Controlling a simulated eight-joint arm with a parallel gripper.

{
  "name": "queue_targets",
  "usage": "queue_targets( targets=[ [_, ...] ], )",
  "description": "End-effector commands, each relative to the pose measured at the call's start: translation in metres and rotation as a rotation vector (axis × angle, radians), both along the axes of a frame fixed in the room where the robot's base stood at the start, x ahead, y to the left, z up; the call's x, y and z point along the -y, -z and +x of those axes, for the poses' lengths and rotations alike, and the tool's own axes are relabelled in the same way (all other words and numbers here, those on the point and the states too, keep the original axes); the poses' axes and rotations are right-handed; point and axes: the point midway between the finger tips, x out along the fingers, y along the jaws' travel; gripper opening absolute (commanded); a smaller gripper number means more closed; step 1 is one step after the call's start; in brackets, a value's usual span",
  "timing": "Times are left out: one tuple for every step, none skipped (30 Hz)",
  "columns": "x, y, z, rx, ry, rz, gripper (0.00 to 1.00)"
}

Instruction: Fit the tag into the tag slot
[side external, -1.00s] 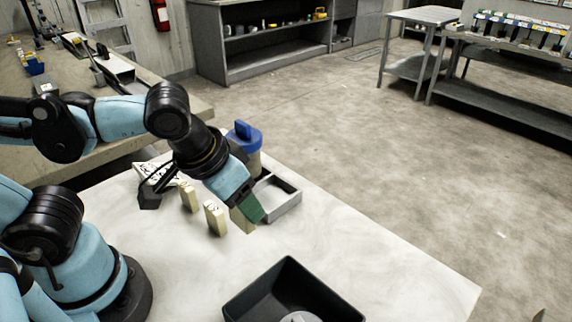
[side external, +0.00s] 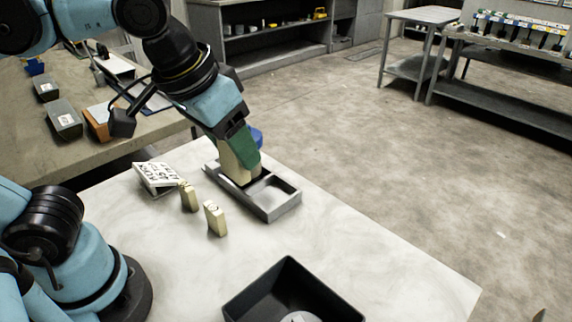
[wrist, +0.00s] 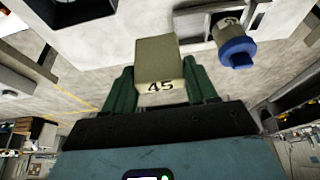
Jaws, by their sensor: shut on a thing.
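The tag is a beige block (side external: 229,160); the wrist view shows it (wrist: 158,62) marked "45". My gripper (side external: 238,155) is shut on the tag, with green fingers on both sides of it. In the side view the tag is upright over the far left part of a grey tray (side external: 277,214). I cannot tell whether its lower end is inside a slot, touching or just above. The tray's near right compartment looks empty. The tray also shows partly behind the tag in the wrist view (wrist: 188,22).
A blue-capped jar (wrist: 238,50) is close to the tray, mostly hidden behind my gripper in the side view. A black bin (side external: 262,287) is in front.

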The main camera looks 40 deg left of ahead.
Motion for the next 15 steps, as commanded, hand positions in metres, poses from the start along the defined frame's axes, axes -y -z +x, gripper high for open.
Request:
queue_targets(
  targets=[
    [0.0,-0.013,0.0,0.0,0.0,0.0,0.28],
    [0.0,-0.021,0.0,0.0,0.0,0.0,0.28],
    [-0.004,-0.02,0.005,0.0,0.02,-0.001,0.28],
    [-0.007,-0.02,0.007,0.0,0.037,-0.001,0.28],
    [-0.009,-0.021,0.01,-0.001,0.058,-0.001,0.28],
    [-0.011,-0.023,0.013,0.0,0.083,-0.001,0.28],
    [-0.013,-0.024,0.016,0.0,0.104,0.0,0.28],
    [-0.015,-0.025,0.019,0.001,0.124,-0.002,0.28],
    [-0.019,-0.026,0.022,0.001,0.152,-0.002,0.28],
    [-0.021,-0.027,0.025,0.0,0.174,-0.002,0.28],
    [-0.023,-0.028,0.028,0.0,0.197,-0.002,0.28],
    [-0.027,-0.029,0.032,0.0,0.228,-0.002,0.28],
    [-0.03,-0.03,0.036,0.001,0.252,-0.003,0.28],
    [-0.033,-0.031,0.039,0.0,0.277,-0.003,0.28],
    [-0.036,-0.032,0.043,0.001,0.312,-0.004,0.28]
  ],
)
